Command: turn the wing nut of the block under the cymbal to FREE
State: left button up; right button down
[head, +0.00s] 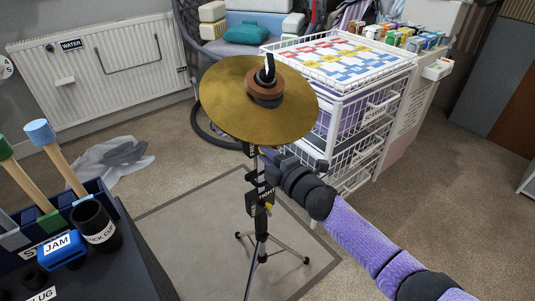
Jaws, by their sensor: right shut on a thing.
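The gold cymbal (228,100) sits tilted on top of a black stand (262,248). Just under it, a small black block (249,150) with partly hidden lettering is on the stand's pole. A bit of yellow, the upper wing nut (261,151), shows beside this block. My right gripper (264,158) reaches in from the lower right and is shut at that wing nut; its fingers hide most of it. My left gripper is not in view.
A white wire drawer unit (345,95) stands close behind the cymbal at right. A dark bench with a blue JAM box (62,250) and a black cup (95,226) is at lower left. The stand's tripod legs spread over a grey mat (185,235).

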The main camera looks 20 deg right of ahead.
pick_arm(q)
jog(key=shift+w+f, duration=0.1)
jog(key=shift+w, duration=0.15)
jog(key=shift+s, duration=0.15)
pick_arm(e)
jog(key=c, duration=0.7)
grip_release()
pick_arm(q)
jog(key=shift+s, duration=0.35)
pick_arm(e)
jog(key=shift+o, duration=0.3)
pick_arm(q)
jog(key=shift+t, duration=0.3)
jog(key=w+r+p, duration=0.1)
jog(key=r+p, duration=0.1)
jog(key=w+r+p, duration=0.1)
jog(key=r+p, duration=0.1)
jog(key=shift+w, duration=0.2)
pick_arm(e)
jog(key=v, duration=1)
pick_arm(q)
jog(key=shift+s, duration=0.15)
